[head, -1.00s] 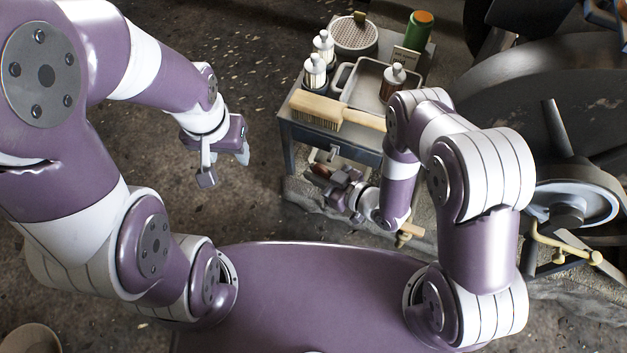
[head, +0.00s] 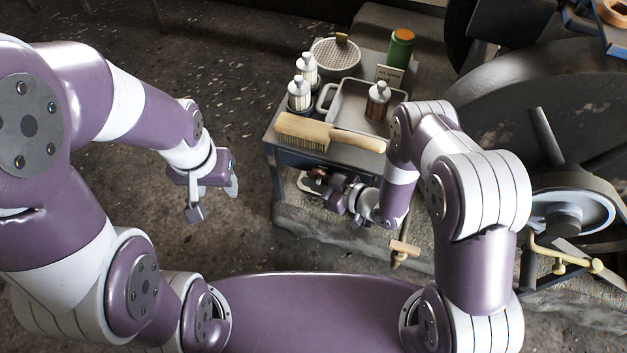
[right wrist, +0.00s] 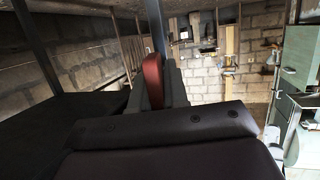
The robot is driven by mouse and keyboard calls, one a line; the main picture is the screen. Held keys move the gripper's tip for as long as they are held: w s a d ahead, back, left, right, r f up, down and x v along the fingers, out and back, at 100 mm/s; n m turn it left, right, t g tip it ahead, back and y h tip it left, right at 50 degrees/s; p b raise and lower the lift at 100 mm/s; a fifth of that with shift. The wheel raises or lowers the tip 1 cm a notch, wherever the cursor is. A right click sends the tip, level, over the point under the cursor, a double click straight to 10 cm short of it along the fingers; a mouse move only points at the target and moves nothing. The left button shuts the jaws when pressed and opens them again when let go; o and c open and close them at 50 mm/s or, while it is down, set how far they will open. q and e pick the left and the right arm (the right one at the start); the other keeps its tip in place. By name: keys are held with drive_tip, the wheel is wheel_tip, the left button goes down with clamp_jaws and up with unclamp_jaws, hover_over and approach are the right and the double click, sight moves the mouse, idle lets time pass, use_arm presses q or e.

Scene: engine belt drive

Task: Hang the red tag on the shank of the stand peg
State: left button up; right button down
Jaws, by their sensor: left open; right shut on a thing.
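The red tag (right wrist: 152,80) is held upright between the fingers of my right gripper (right wrist: 157,88) in the right wrist view. In the head view my right gripper (head: 318,181) is low at the front of the small cart, below its tabletop, and a small reddish patch shows at its fingers. My left gripper (head: 213,199) is open and empty, in the air left of the cart. I cannot surely pick out the stand peg in either view. A dark upright bar (right wrist: 156,25) stands behind the tag in the right wrist view; I cannot tell what it is.
The cart's top holds a wooden brush (head: 305,130), a metal tray (head: 345,117), several bottles and a green can (head: 400,48). A large dark engine wheel (head: 480,120) stands at right. A wooden T-shaped handle (head: 403,249) is below my right arm. Floor left of the cart is clear.

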drive_tip(key=shift+s, duration=0.1)
idle(0.3)
drive_tip(key=c, duration=1.1)
unclamp_jaws()
drive_tip(key=shift+o, duration=0.2)
